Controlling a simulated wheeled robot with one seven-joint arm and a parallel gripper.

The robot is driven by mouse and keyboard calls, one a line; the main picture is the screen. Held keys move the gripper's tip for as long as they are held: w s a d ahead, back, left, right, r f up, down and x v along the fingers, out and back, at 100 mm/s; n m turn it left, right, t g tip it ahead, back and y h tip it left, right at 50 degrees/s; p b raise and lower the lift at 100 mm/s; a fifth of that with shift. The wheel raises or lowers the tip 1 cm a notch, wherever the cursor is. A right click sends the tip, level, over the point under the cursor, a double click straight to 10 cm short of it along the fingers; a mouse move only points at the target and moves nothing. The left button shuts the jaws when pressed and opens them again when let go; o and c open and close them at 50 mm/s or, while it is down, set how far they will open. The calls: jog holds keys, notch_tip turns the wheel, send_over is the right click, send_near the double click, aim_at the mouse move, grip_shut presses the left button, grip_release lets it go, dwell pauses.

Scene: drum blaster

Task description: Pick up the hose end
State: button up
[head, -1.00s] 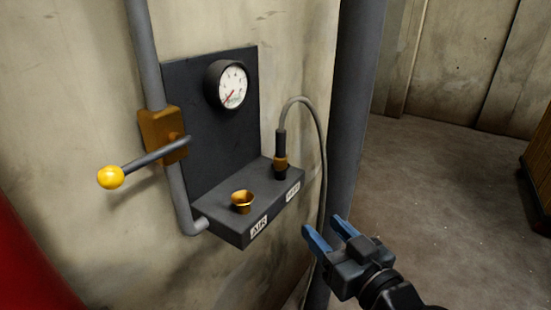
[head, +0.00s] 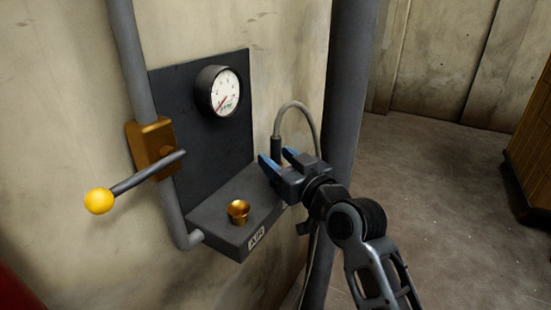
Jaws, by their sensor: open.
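The hose end (head: 276,149) is a dark grip at the end of a grey hose (head: 304,106). It stands upright at the right end of the dark shelf of the wall panel, and the hose loops up and over to the right. Its lower brass part is mostly hidden behind my gripper. My gripper (head: 276,162) has blue-lined fingers and is open. Its fingertips are at the hose end's height and overlap it in the picture. I cannot tell whether they touch it or stand either side of it.
An empty brass socket (head: 238,211) sits on the shelf (head: 223,232) above an AIR label. A gauge (head: 224,93) is on the panel. A yellow-knobbed lever (head: 99,201) sticks out left. A thick grey post (head: 350,90) stands close right of the hose.

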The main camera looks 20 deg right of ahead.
jog(key=shift+w+a, duration=0.1)
jog(key=shift+w, duration=0.65)
jog(key=shift+c, duration=0.2)
grip_shut()
